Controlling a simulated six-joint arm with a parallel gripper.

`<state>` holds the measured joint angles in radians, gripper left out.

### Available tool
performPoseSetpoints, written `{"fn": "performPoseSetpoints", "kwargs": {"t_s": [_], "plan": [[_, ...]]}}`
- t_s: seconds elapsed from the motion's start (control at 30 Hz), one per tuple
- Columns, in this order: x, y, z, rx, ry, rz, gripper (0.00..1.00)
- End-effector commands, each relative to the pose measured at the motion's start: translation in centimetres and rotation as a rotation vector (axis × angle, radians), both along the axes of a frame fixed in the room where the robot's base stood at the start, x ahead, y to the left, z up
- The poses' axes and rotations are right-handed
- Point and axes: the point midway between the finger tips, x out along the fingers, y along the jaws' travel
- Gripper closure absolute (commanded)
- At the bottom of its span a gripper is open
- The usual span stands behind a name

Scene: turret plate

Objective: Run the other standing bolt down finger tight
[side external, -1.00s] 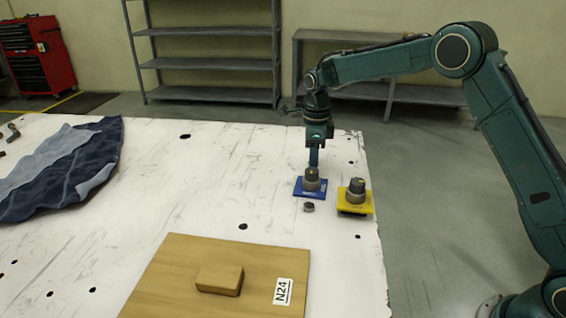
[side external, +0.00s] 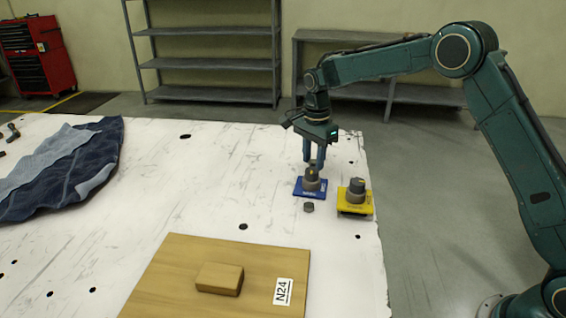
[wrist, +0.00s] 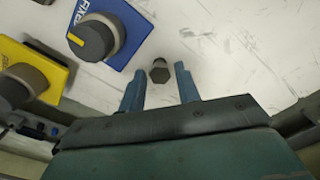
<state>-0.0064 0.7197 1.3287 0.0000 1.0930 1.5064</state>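A dark hex-headed bolt (wrist: 159,72) shows in the wrist view against the white table, beyond and roughly between my fingertips. I cannot pick it out in the side view. My gripper (side external: 313,163) points down just behind the blue plate (side external: 299,191). In the wrist view my gripper (wrist: 158,80) is open, its blue fingers wide apart with nothing clamped. A dark knob with a yellow mark (wrist: 92,40) sits on the blue plate, left of the bolt in the wrist view.
A yellow plate (side external: 355,209) with another dark knob (side external: 356,188) stands right of the blue one. A small grey cylinder (side external: 308,207) is in front. A wooden board (side external: 180,270) marked N24 bears a block (side external: 220,278). Dark blue cloth (side external: 75,170) lies left.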

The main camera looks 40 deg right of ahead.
Motion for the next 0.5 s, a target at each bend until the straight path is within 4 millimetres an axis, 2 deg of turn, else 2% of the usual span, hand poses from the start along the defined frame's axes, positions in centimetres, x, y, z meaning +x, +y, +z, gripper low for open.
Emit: {"fn": "performPoseSetpoints", "kwargs": {"t_s": [0.5], "plan": [[0.0, 0.0, 0.0, 0.0, 0.0, 0.409, 0.67]]}}
